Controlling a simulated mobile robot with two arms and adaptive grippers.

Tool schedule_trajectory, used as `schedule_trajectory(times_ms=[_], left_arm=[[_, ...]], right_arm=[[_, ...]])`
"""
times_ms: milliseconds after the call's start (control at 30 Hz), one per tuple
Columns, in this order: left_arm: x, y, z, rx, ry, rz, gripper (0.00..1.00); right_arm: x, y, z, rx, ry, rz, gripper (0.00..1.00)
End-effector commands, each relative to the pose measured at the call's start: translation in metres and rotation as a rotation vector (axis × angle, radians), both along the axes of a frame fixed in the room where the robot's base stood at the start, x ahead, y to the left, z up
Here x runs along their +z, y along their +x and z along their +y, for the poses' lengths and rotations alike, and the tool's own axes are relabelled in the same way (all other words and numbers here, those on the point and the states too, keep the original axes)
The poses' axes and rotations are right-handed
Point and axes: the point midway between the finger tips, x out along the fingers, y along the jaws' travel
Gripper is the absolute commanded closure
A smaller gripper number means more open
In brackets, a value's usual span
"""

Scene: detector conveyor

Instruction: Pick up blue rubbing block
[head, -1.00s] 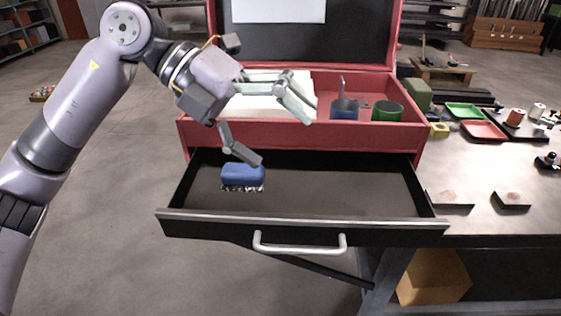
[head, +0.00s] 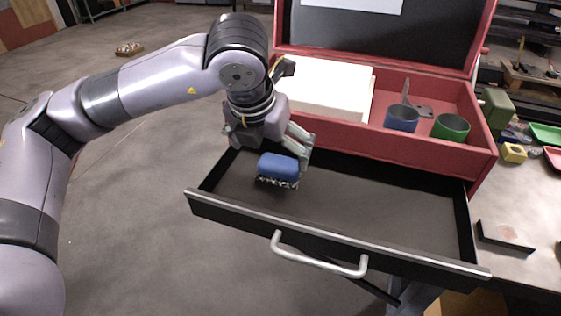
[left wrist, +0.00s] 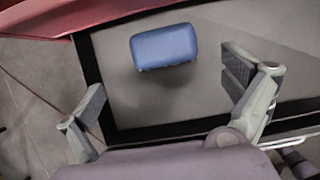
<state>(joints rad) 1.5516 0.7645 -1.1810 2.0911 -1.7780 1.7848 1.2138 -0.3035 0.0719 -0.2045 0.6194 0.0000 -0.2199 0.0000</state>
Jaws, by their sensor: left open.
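The blue rubbing block (head: 278,167) has a smooth blue top and a bristly, pale and dark underside. It sits inside the open black drawer (head: 370,205), toward its left end. In the left wrist view the block (left wrist: 165,47) lies on the grey drawer floor, ahead of the spread fingers and apart from both. My left gripper (head: 272,148) points down just behind and above the block in the head view. Its right finger shows clearly; the other is mostly hidden. The left wrist view shows the left gripper (left wrist: 166,88) open with nothing between the fingers. My right gripper is in neither view.
A red toolbox (head: 450,155) rises behind the drawer, holding a white box (head: 325,88), a blue cup (head: 401,120) and a green cup (head: 450,128). The drawer's handle (head: 320,258) juts out in front. The drawer floor right of the block is clear.

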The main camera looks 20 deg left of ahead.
Motion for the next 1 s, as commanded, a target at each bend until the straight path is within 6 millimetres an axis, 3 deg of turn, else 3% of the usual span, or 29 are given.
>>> schedule_trajectory(times_ms=[367,600,867,1000], left_arm=[[-0.027,0.016,-0.004,0.000,0.000,0.004,0.02],[-0.057,0.030,-0.007,0.001,0.000,0.002,0.02],[-0.062,0.031,-0.007,0.001,-0.001,0.000,0.02],[-0.062,0.031,-0.007,0.001,-0.001,0.000,0.10]], right_arm=[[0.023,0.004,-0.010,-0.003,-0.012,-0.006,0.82],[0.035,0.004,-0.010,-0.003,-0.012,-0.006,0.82],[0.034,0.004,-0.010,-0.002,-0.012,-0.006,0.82],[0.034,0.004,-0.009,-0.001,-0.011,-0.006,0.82]])
